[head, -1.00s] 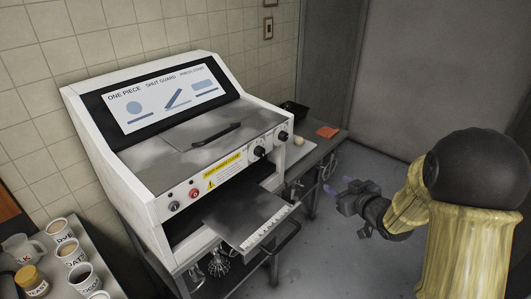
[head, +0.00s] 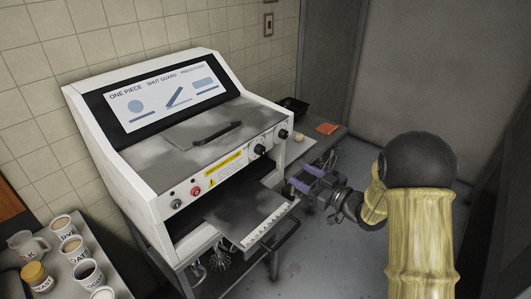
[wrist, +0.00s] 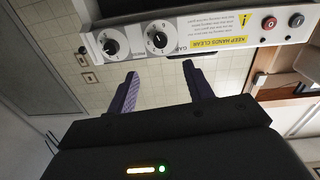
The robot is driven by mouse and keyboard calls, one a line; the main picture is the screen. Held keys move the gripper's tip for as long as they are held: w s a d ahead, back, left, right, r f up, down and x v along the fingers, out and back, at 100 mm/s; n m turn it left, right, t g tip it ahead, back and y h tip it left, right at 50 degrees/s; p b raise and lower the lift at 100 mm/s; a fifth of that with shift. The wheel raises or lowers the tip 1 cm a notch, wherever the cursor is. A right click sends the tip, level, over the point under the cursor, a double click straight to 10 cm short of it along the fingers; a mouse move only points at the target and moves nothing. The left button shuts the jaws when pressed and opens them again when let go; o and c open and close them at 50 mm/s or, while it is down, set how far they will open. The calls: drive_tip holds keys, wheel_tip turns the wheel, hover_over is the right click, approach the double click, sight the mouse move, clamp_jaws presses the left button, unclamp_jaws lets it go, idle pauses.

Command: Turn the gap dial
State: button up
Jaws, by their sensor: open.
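The white and steel dough machine (head: 160,185) stands against the tiled wall. Its front panel carries a black dial (head: 260,150) with a marked scale and a second dial (head: 283,134) to its right. In the wrist view, where the panel appears upside down, lettering that seems to read "GAP" sits beside the nearer dial (wrist: 157,40); the other dial (wrist: 110,44) is to its left. My gripper (head: 301,178) is open and empty, in front of the panel and below the dials. Its purple fingers (wrist: 160,72) point toward the panel, apart from both dials.
A steel tray (head: 240,212) with a handle juts from the machine's opening, left of my gripper. A side table behind holds a black bin (head: 293,106) and an orange cloth (head: 327,128). Labelled cups (head: 70,245) stand at lower left. The floor to the right is clear.

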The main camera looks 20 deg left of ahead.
sight(263, 152)
drive_tip(key=p+x, duration=0.5)
drive_tip(key=x, duration=1)
drive_tip(key=shift+w+a, duration=0.1)
drive_tip(key=shift+a, duration=0.15)
drive_tip(key=c, duration=1)
